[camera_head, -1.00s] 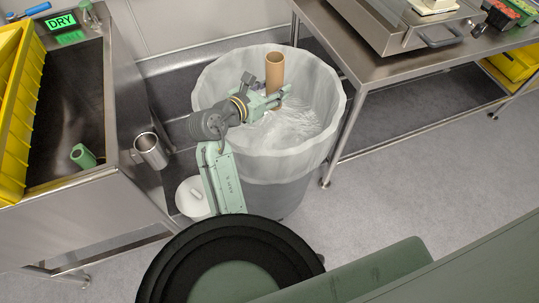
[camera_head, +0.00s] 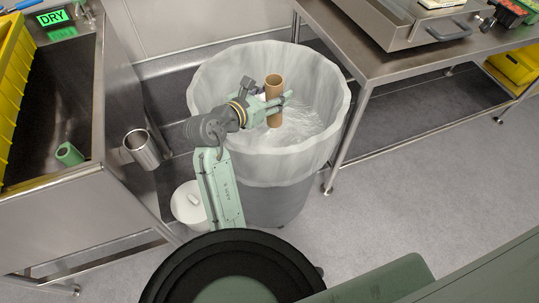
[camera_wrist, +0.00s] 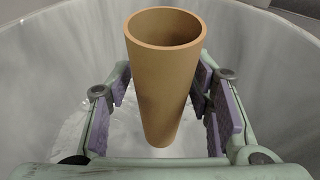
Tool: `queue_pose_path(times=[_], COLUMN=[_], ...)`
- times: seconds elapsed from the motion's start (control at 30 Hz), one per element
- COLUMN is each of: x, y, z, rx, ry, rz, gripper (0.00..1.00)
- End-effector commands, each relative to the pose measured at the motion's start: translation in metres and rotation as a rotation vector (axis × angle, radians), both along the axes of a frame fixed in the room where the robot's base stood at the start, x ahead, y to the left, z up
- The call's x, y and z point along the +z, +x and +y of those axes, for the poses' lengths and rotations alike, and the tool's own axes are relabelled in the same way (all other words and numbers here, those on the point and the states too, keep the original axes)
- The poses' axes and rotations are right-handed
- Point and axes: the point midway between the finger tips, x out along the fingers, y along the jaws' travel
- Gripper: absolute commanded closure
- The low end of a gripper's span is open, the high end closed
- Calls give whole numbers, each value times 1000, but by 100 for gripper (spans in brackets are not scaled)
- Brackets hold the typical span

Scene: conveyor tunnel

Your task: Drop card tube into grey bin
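The brown card tube (camera_head: 274,88) stands upright over the inside of the grey bin (camera_head: 275,203), which has a translucent liner (camera_head: 330,130) folded over its rim. My gripper (camera_head: 281,102) is above the bin's mouth, with its fingers on either side of the tube. In the wrist view the tube (camera_wrist: 165,75) is between the purple finger pads of my gripper (camera_wrist: 165,100), with gaps beside it lower down. The fingers look open. The tube's lower end hangs above the crumpled liner, and I see nothing under it but the bin.
A steel sink bench (camera_head: 110,190) is at the left, with a metal cup (camera_head: 141,150) at its side and a green roll (camera_head: 69,154) in the basin. A steel table (camera_head: 375,60) stands right of the bin. A white-lidded container (camera_head: 188,204) sits left of the bin. Floor at right is clear.

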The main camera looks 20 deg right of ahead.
Motion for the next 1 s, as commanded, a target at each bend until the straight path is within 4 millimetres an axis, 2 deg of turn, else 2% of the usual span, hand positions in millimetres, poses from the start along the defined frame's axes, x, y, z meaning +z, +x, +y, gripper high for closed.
queue_pose_path(times=[0.2, 0.57, 0.67, 1.0], x=[0, 1, 5, 26], y=[0, -2, -8, -43], z=[0, 4, 14, 71], rx=[0, 1, 2, 4], ry=[0, 0, -2, 0], rz=[0, 1, -1, -2], gripper=[37, 37, 37, 37])
